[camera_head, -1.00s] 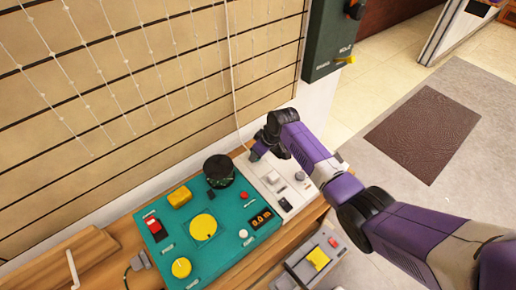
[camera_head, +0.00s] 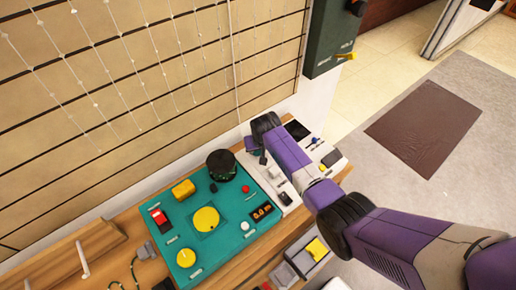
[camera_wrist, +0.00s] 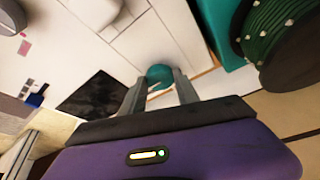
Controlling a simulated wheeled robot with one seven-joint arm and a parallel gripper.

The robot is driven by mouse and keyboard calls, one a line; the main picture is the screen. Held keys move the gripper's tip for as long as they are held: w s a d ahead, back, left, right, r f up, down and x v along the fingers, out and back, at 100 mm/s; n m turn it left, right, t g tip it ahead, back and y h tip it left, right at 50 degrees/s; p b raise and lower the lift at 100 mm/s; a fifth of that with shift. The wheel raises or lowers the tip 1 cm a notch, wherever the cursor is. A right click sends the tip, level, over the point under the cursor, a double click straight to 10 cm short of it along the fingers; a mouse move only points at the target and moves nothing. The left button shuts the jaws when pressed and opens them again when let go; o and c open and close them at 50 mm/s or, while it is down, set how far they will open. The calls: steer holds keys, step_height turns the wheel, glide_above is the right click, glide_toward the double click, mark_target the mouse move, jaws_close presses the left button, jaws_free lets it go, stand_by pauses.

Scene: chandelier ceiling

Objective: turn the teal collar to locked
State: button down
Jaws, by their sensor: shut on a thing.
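The teal collar (camera_wrist: 160,75) shows in the wrist view as a small round teal piece on the white panel (camera_wrist: 125,45). My gripper (camera_wrist: 158,82) has its two grey fingers on either side of it and is shut on it. The fingers hide part of the collar, and I cannot read any locked mark. In the head view my gripper (camera_head: 252,147) is at the far edge of the white panel (camera_head: 262,176), beside the teal console. My wrist hides the collar there.
A teal console (camera_head: 232,222) with a black drum (camera_head: 221,165), yellow knobs and a red switch stands left of the white panel. The drum (camera_wrist: 285,45) is close right of my fingers in the wrist view. A black square (camera_head: 297,130) lies on the panel. A slatted wall (camera_head: 130,90) stands behind.

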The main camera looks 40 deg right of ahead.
steer(key=shift+w, duration=0.1)
stand_by(0.3)
steer(key=c, duration=0.9)
jaws_free()
steer(key=shift+r, duration=0.1)
steer(key=v, duration=0.7)
steer(key=shift+s+r+p, duration=0.2)
steer(key=shift+r+p, duration=0.1)
steer(key=shift+p, duration=0.1)
